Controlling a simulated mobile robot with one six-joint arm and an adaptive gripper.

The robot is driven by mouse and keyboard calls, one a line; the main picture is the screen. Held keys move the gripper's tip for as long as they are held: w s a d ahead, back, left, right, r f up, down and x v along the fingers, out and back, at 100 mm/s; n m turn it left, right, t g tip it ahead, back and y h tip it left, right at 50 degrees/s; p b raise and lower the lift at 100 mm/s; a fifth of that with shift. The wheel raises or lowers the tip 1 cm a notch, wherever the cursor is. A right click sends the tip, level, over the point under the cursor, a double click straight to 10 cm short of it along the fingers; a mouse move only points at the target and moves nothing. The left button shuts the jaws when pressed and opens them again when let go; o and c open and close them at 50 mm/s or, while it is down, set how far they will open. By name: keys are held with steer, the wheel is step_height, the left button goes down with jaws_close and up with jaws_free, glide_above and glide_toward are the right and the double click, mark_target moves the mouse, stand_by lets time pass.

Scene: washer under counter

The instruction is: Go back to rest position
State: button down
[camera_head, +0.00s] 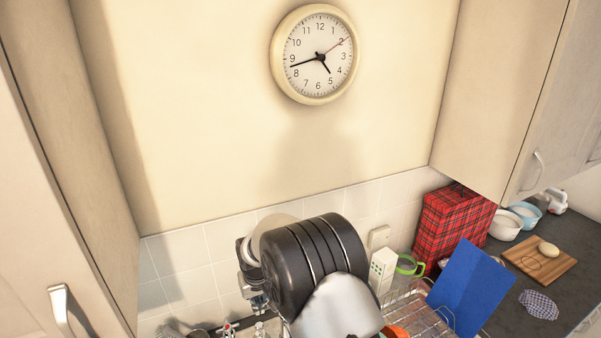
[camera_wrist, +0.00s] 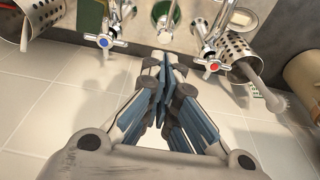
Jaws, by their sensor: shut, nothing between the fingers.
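My gripper (camera_wrist: 164,62) shows in the wrist view, with its blue-grey fingers together and nothing between them. The fingertips lie near two chrome taps, one with a blue-marked handle (camera_wrist: 105,41) to the left and one with a red-marked handle (camera_wrist: 213,66) to the right. I cannot tell whether the fingers touch anything. In the head view my dark arm rises at the bottom centre in front of the tiled wall, and the fingertips cannot be made out there.
Perforated metal holders stand left (camera_wrist: 40,14) and right (camera_wrist: 232,48) in the wrist view. The head view shows a wire rack (camera_head: 412,312), blue board (camera_head: 468,288), green mug (camera_head: 410,265), tartan box (camera_head: 452,225), wall clock (camera_head: 315,54), and cabinets left (camera_head: 40,200) and right (camera_head: 505,90).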

steer(key=s+d+r+m+t+b, duration=0.1)
steer(key=s+d+r+b, duration=0.45)
steer(key=d, duration=0.35)
steer(key=s+d+r+m+b, duration=0.1)
steer(key=s+d+r+b, duration=0.4)
steer(key=d+r+b, duration=0.25)
steer(key=s+d+f+m+b, duration=0.1)
steer(key=s+d+f+b, duration=0.2)
steer(key=s, duration=0.4)
steer(key=s+d+f+m+t+b, duration=0.1)
steer(key=s+d+f+b, duration=0.1)
steer(key=s, duration=0.6)
steer(key=s+d+f+m+h+b, duration=0.1)
steer(key=s+d+f+b, duration=0.2)
steer(key=s+d+b, duration=0.2)
steer(key=s+d, duration=0.1)
steer(key=s, duration=0.2)
steer(key=shift+f, duration=0.35)
